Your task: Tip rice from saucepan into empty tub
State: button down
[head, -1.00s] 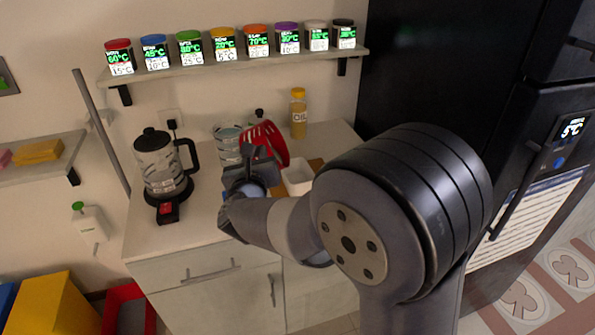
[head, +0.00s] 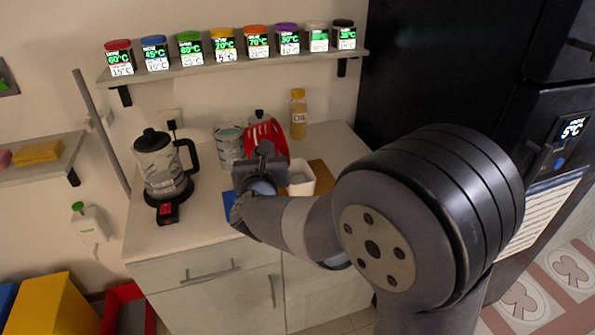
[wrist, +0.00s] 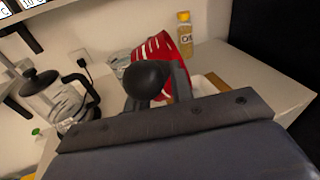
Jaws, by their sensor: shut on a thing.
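The red saucepan (head: 264,132) with white stripes is tilted above the back of the counter, beside the white tub. It also shows in the wrist view (wrist: 167,50). My gripper (head: 264,158) is shut on its dark handle, whose rounded end (wrist: 146,79) faces the wrist camera. The white tub (head: 301,180) stands on the counter just right of my gripper. My arm hides part of it. In the wrist view only a pale bit of the tub (wrist: 204,86) shows behind my gripper. I see no rice, and the tub's contents cannot be told.
A kettle (head: 161,168) stands at left. Jars (head: 222,45) line the shelf above.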

jog(key=shift+d+r, duration=0.15)
jog(key=shift+r, duration=0.05)
jog(key=shift+d+r+m+b, duration=0.15)
jog(key=shift+d+m+b, duration=0.35)
jog(key=shift+d+b, duration=0.6)
jog(key=shift+d+r+m+b, duration=0.1)
jog(key=shift+d+m+b, duration=0.5)
jog(key=shift+b, duration=0.85)
jog(key=shift+d+m+y+b, duration=0.4)
jog(key=shift+d+m+b, duration=1)
jog(key=shift+d+b, duration=1.6)
jog(key=shift+s+d+f+m+t+b, duration=0.15)
jog(key=shift+d+m+b, duration=0.2)
jog(key=shift+b, duration=0.75)
jog(key=shift+w+d+m+t+b, duration=0.15)
jog(key=shift+m+b, duration=0.3)
jog(key=shift+b, duration=0.65)
jog(key=shift+s+d+f+m+b, duration=0.1)
jog(key=shift+d+f+m+b, duration=0.25)
jog(key=shift+d+m+b, duration=0.5)
jog(key=shift+s+d+f+m+b, duration=0.1)
jog(key=shift+d+f+m+b, duration=0.3)
jog(key=shift+d+b, duration=0.65)
